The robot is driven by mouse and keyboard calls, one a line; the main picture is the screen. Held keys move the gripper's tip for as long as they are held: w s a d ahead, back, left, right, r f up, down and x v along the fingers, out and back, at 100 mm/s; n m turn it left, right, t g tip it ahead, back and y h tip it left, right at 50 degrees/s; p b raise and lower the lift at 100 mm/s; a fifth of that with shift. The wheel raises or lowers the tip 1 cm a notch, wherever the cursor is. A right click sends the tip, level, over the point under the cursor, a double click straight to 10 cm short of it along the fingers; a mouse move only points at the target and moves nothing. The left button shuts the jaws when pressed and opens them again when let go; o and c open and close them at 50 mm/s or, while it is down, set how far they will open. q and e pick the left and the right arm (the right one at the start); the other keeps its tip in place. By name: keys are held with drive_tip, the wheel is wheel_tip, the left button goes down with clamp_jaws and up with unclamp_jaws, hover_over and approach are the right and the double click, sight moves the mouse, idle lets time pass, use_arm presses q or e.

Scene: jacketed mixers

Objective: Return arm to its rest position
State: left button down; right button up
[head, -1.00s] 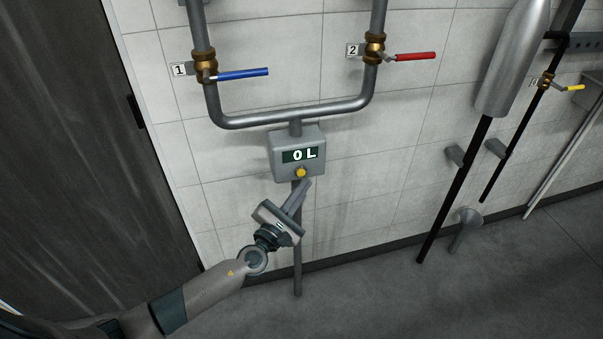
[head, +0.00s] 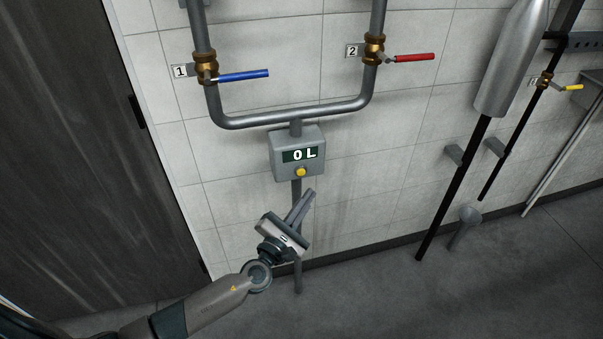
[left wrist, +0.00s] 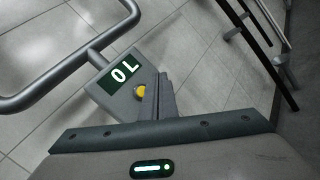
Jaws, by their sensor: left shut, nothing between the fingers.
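My left gripper (head: 306,197) is shut with nothing between its fingers. In the head view it is below the grey meter box, its fingertips a little below the yellow button (head: 300,172) and apart from it. The meter box (head: 285,141) has a display (head: 299,155) reading "0 L". In the left wrist view the shut fingers (left wrist: 165,88) show in front of the box (left wrist: 122,101), with the yellow button (left wrist: 140,91) just left of them. My right gripper is in neither view.
Valve 1 has a blue handle (head: 243,75) and valve 2 a red handle (head: 413,57), both on the U-shaped pipe (head: 300,116). A dark door (head: 80,150) is at left. Black pipes (head: 452,190) and a silver cylinder (head: 508,70) are at right. The floor (head: 370,300) in front is clear.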

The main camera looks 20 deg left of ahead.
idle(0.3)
